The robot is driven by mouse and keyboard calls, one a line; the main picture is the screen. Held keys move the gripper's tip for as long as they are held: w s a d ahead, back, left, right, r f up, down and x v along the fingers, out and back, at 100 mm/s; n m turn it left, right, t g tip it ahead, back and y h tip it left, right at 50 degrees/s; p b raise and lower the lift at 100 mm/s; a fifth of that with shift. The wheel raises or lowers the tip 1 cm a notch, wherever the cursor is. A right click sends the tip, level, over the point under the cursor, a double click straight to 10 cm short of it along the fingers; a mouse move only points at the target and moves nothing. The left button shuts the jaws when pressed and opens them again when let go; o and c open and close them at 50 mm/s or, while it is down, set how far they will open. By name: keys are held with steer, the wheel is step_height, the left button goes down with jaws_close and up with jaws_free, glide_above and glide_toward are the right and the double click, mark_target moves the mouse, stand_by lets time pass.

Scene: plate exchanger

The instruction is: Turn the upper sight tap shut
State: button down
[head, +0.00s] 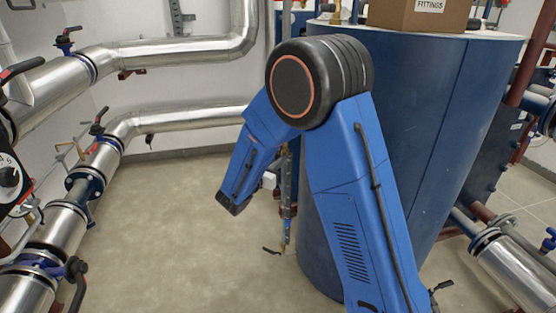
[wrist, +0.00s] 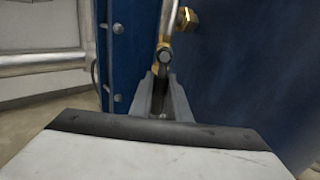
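In the wrist view, the upper sight tap (wrist: 165,56) shows as a small brass piece with a dark round end, just beyond my fingertips. A brass fitting (wrist: 187,19) joins it to the blue tank wall. My gripper (wrist: 161,82) has its two grey fingers close together just below the tap, with a narrow dark gap between them. I cannot tell whether they touch or clasp the tap. In the head view, my arm hides the gripper's fingers and the upper tap. The lower part of the sight glass (head: 287,205) shows beside the tank.
The blue tank (head: 455,100) stands close on the right, with a cardboard box (head: 418,15) on top. A small lever (head: 271,250) sticks out low by the sight glass. Silver pipes (head: 180,55) with valves line the left wall. The floor (head: 180,230) left of the tank is clear.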

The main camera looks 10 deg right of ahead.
steer(key=shift+s+d+n, duration=0.1)
steer(key=shift+n, duration=0.2)
steer(key=shift+s+d+r+n, duration=0.45)
steer(key=shift+r+n, duration=0.25)
steer(key=shift+n, duration=2.2)
steer(key=shift+s+d+r+n, duration=0.45)
steer(key=shift+r+n, duration=0.25)
steer(key=shift+n, duration=2.2)
steer(key=shift+s+d+r+n, duration=0.45)
steer(key=shift+r+n, duration=0.25)
steer(key=shift+n, duration=2.2)
steer(key=c, duration=1.7)
jaws_free()
steer(key=shift+o, duration=0.2)
steer(key=shift+s+a, duration=0.1)
steer(key=v, duration=1.7)
